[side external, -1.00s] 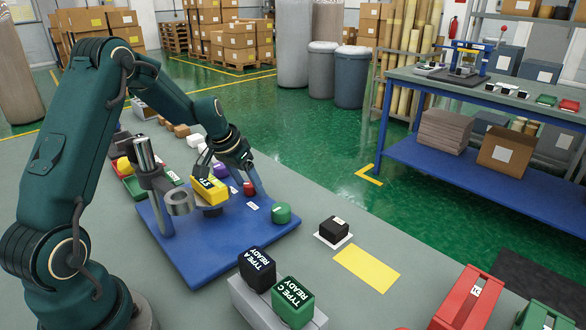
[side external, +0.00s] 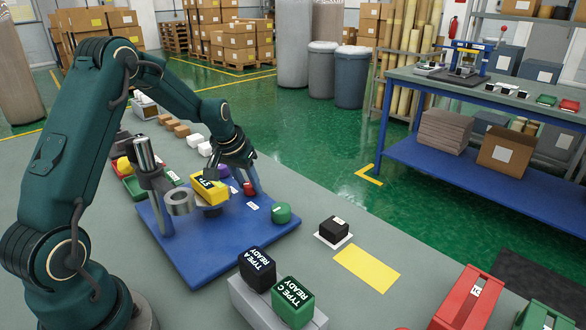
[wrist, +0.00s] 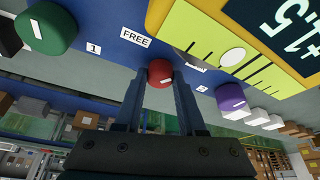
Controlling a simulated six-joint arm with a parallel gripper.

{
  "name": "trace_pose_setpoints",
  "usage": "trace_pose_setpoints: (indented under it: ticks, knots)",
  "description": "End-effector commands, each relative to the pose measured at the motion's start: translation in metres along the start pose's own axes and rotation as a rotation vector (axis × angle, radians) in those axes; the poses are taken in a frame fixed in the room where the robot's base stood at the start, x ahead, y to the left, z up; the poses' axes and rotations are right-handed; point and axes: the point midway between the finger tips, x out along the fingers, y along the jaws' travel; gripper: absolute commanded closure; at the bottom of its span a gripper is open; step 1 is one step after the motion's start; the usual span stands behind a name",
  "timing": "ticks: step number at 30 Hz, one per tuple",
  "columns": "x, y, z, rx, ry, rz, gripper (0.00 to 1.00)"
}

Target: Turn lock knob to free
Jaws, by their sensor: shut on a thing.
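The red lock knob (side external: 249,188) stands on the blue base plate (side external: 190,255), and it shows between my fingertips in the wrist view (wrist: 160,72). My gripper (side external: 248,182) is shut on it, one finger on each side. A pale mark shows on the knob, but I cannot tell clearly which way it points. The white FREE label (wrist: 135,37) lies on the plate, up and left of the knob in the wrist view. A smaller label (wrist: 202,88) lies to the knob's right there.
A green knob (side external: 281,213) and a purple knob (wrist: 230,97) flank the red one. A yellow block (side external: 210,190) sits close by, beside a grey post (side external: 150,180). A black block (side external: 333,230) and two "READY" blocks (side external: 293,300) stand nearer the camera.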

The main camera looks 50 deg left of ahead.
Motion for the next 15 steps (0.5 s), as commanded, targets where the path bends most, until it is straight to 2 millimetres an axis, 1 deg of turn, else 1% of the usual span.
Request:
trace_pose_setpoints:
  ticks: [15]
  knots:
    - [-0.0001,0.0029,-0.0011,-0.398,0.000,-0.169,1.00]
